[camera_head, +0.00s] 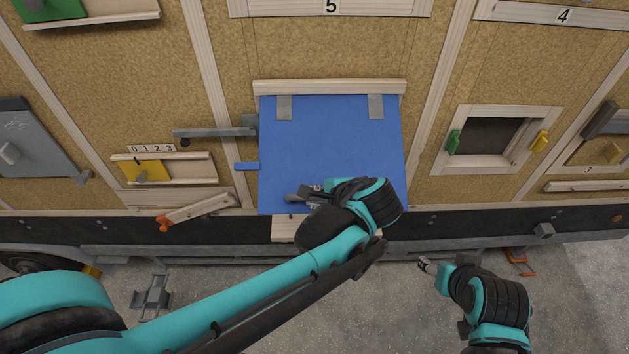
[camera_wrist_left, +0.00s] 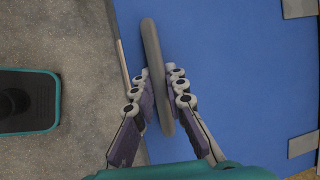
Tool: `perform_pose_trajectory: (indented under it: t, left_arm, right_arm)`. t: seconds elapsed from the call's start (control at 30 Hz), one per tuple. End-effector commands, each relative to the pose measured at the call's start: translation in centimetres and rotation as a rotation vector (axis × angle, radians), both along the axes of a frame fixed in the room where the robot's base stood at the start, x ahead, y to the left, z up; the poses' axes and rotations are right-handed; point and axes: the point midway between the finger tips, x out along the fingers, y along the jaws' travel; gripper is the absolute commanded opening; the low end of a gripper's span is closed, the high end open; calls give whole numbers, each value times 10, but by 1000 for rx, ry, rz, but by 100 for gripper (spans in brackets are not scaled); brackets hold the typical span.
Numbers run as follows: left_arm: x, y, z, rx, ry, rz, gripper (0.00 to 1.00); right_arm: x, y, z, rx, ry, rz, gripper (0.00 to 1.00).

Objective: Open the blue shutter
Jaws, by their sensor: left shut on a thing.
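The blue shutter (camera_head: 320,140) is a flat panel in the middle of the trailer wall in the head view, with two grey hinges (camera_head: 376,106) along its top. Its blue surface also fills much of the left wrist view (camera_wrist_left: 235,70). A grey bar handle (camera_wrist_left: 152,50) stands on the shutter near its lower edge. My left gripper (camera_wrist_left: 160,88) is shut on this handle, with fingers on both sides of it. In the head view my left arm hides the shutter's lower right part. My right gripper (camera_head: 424,265) is below and right of the shutter, away from it, and its fingers are too small to judge.
A grey latch bar (camera_head: 215,133) and a blue tab (camera_head: 246,166) sit at the shutter's left edge. A wooden strip (camera_head: 330,87) runs above it. A small framed window (camera_head: 490,140) is to the right. The grey floor below is mostly clear.

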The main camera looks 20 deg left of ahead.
Motion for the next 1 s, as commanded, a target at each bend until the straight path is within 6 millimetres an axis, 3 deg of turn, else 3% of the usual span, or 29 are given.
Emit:
perform_pose_trajectory:
  t: [0.03,0.1,0.4,0.63,1.0]
  left_arm:
    - [-4,0,21,-9,37,3,0]
    - [-7,-1,34,-24,85,3,0]
    - [-14,-3,72,-65,231,3,0]
    - [-16,-4,82,-78,276,2,0]
    - [-16,-4,83,-80,282,2,0]
  right_arm:
    - [0,0,20,0,0,0,59]
    - [0,0,31,0,0,0,59]
    - [0,0,62,0,0,0,59]
    - [0,0,70,0,0,0,59]
    - [0,0,70,0,0,0,59]
